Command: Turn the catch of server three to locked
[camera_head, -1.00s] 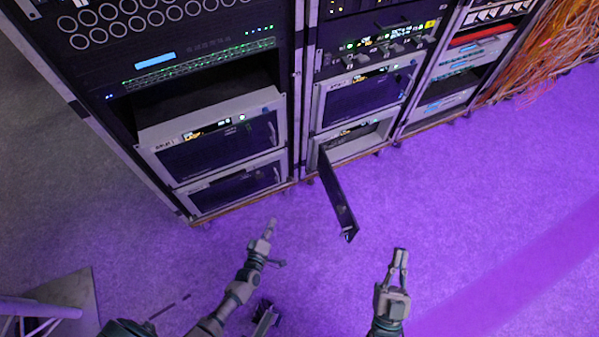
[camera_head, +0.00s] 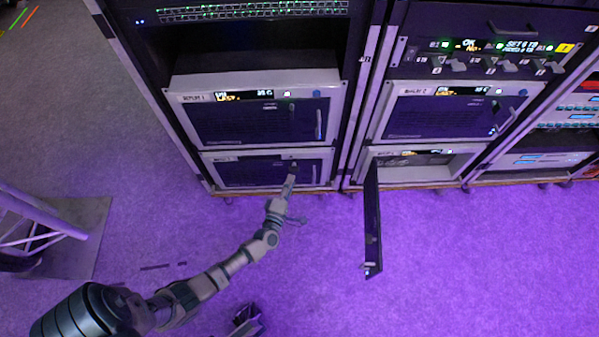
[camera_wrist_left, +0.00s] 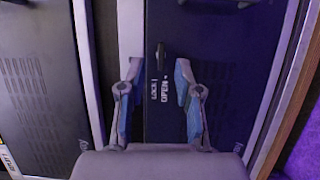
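The lower-left server (camera_head: 240,171) has a dark front door; its label is too small to read, so I cannot confirm it is server three. In the left wrist view, a small dark catch (camera_wrist_left: 161,57) stands on a dark panel beside the printed words LOCK and OPEN. Which word it is set to I cannot tell. My left gripper (camera_head: 290,183) is in front of the lower-left server. In the wrist view it is open (camera_wrist_left: 157,88), its blue-padded fingers on either side of the printed words, just short of the catch.
The upper-left server (camera_head: 262,125) sits directly above. In the middle rack, a lower unit's door (camera_head: 372,225) hangs open and juts out over the floor to the right of my left gripper. The purple floor in front is mostly clear. A truss stand (camera_head: 40,220) is at far left.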

